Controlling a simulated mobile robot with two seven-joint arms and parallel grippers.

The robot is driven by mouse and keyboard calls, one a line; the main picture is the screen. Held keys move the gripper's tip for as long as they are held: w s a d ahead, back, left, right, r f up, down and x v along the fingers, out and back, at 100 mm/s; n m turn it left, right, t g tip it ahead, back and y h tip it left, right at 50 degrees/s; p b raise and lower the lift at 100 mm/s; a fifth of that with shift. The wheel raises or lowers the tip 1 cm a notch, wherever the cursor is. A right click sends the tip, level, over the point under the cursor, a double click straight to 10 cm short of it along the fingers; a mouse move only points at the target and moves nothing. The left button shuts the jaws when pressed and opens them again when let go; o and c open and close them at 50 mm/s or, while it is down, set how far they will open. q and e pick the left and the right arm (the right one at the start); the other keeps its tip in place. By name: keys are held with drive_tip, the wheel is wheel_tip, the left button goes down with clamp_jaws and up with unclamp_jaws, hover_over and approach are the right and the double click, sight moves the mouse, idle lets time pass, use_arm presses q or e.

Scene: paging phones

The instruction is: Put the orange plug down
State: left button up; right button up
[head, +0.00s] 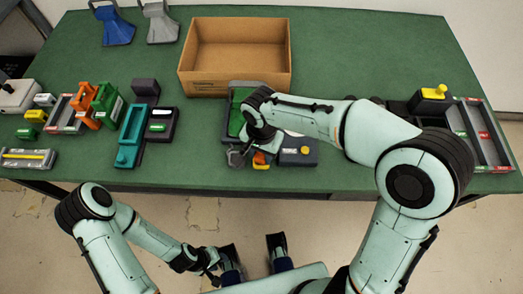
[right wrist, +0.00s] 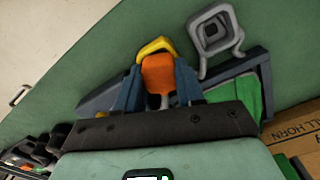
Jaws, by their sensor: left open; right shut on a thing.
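The orange plug (right wrist: 158,74) is between the blue-grey fingers of my right gripper (right wrist: 160,90), which is shut on it. In the head view the plug (head: 260,159) shows just below my right gripper (head: 261,149), at the front edge of a dark unit with a green panel (head: 237,122). A yellow part (right wrist: 155,46) shows right behind the plug in the right wrist view. I cannot tell whether the plug touches the unit or table. My left gripper (head: 214,268) is open and empty, low in front of the table.
A grey loop handle (head: 236,157) stands close left of the plug. A dark box with a yellow button (head: 305,150) is on its right. An open cardboard box (head: 235,84) is behind. Several coloured devices fill the left, and a tray (head: 483,135) is at right.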

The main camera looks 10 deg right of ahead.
drive_tip(key=o, duration=1)
drive_tip(key=shift+o, duration=0.2)
drive_tip(key=shift+r+p, duration=0.3)
drive_tip(key=shift+r, duration=0.15)
wheel_tip(320, 180, up, 12)
drive_tip(key=p, duration=0.2)
drive_tip(key=shift+f, duration=0.2)
